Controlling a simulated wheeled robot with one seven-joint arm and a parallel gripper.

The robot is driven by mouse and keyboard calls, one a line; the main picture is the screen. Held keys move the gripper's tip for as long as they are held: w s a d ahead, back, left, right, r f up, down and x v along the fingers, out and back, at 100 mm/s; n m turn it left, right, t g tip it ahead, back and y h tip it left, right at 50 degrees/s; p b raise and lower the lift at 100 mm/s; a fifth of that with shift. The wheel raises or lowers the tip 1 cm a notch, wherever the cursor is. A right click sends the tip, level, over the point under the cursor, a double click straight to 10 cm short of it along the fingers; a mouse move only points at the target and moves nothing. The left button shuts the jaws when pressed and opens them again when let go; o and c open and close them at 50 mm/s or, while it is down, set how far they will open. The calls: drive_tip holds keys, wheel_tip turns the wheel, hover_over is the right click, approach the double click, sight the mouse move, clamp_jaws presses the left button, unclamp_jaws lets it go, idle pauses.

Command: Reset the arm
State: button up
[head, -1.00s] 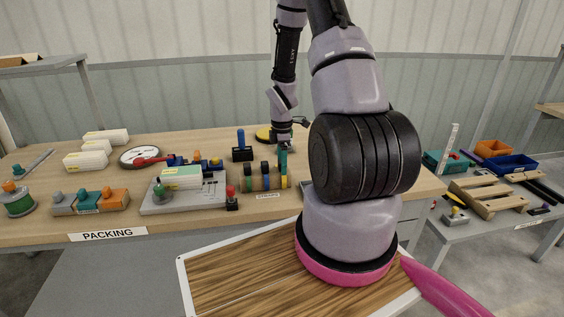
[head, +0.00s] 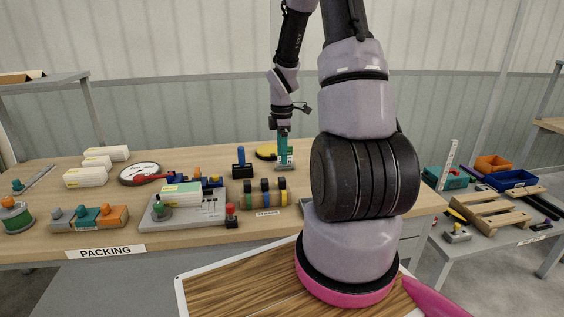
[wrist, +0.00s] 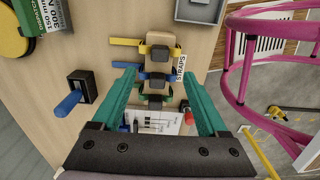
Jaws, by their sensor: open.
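My gripper (head: 284,148) hangs from my arm over the back middle of the packing table (head: 110,235). In the wrist view its two teal fingers stand wide apart with nothing held between them (wrist: 163,95). Below and ahead of them on the table is the strap rack (wrist: 160,62), with yellow, blue and green straps. It also shows in the head view (head: 265,192), in front of my gripper. The gripper looks clear of the rack. Part of my arm covers the table's right side in the head view.
A blue-handled tool (head: 241,162) in a black block stands left of my gripper. A yellow disc (head: 266,152) lies near it. A gauge (head: 139,172), white boxes (head: 85,177) and a grey fixture (head: 200,210) fill the left. A side table (head: 470,245) holds bins and a pallet.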

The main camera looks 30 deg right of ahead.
drive_tip(key=shift+r, duration=0.1)
idle(0.4)
drive_tip(key=s+a+r+m+t, duration=0.1)
drive_tip(key=s+a+r+m, duration=0.15)
drive_tip(key=r, duration=0.35)
drive_tip(key=s+a+r+m+t, duration=0.1)
drive_tip(key=r+m, duration=0.2)
drive_tip(key=r, duration=0.3)
drive_tip(key=s+a+r+m+t, duration=0.1)
drive_tip(key=a+r+m, duration=0.15)
drive_tip(key=r, duration=0.35)
drive_tip(key=s+a+r+m+t+y, duration=0.1)
drive_tip(key=s+a+r+m+t, duration=0.1)
drive_tip(key=s+r+m, duration=0.3)
drive_tip(key=s+a+r+m+t+y, duration=0.1)
drive_tip(key=s+a+r+m, duration=0.4)
drive_tip(key=s, duration=0.5)
wheel_tip(320, 180, up, 3)
drive_tip(key=shift+a+f+m+t, duration=0.2)
drive_tip(key=shift+a+m+t, duration=0.05)
drive_tip(key=shift+m+t, duration=0.3)
